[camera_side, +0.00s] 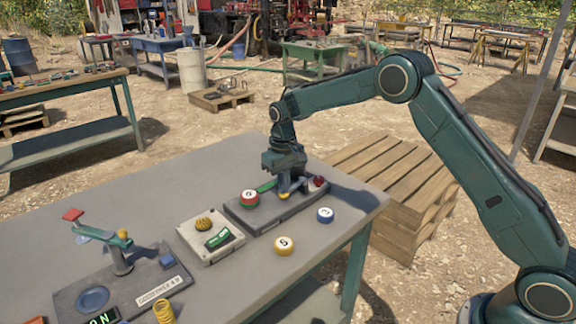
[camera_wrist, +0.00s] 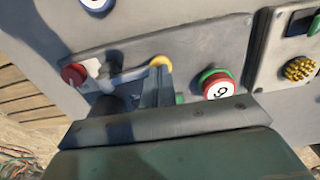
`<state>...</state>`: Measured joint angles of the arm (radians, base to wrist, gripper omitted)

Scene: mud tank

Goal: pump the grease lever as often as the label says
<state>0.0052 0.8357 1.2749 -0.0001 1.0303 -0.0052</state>
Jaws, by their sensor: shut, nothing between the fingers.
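In the side view, a lever (camera_side: 105,236) with a red square end and a green part sits on a post on a dark base at the front left. A white label (camera_side: 165,291) lies on that base; its print is too small to read surely. My gripper (camera_side: 285,190) is far from this lever, low over a dark plate (camera_side: 253,216) at the table's right. It is shut and holds nothing. In the wrist view my fingers (camera_wrist: 157,82) are beside a yellow rounded end (camera_wrist: 160,62); I cannot tell whether they touch. A red knob (camera_wrist: 75,74) is to their left.
A numbered red-and-green disc (camera_side: 249,198) sits on the plate. A yellow disc (camera_side: 284,246) and a blue disc (camera_side: 325,215) lie nearby. A grey box (camera_side: 210,241) with a yellow knob and green switch stands between plate and lever base. A yellow spring (camera_side: 164,311) is in front.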

